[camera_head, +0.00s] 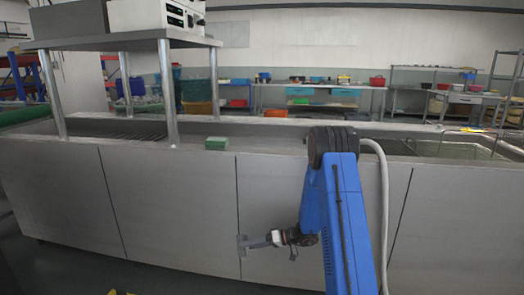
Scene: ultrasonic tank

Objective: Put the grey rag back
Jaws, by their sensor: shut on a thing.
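My gripper (251,242) hangs low in front of the grey front panels of the long tank, well below its top edge. It points left and is shut on a small grey piece (242,245), which looks like the grey rag. The piece is small and blends with the panel behind it, so its shape is hard to tell. No other grey rag shows clearly.
A green block (217,143) sits on the tank's top ledge (265,147). A metal shelf (120,43) with a grey device stands at the left. An open basin (450,149) is at the right. Benches with bins stand behind.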

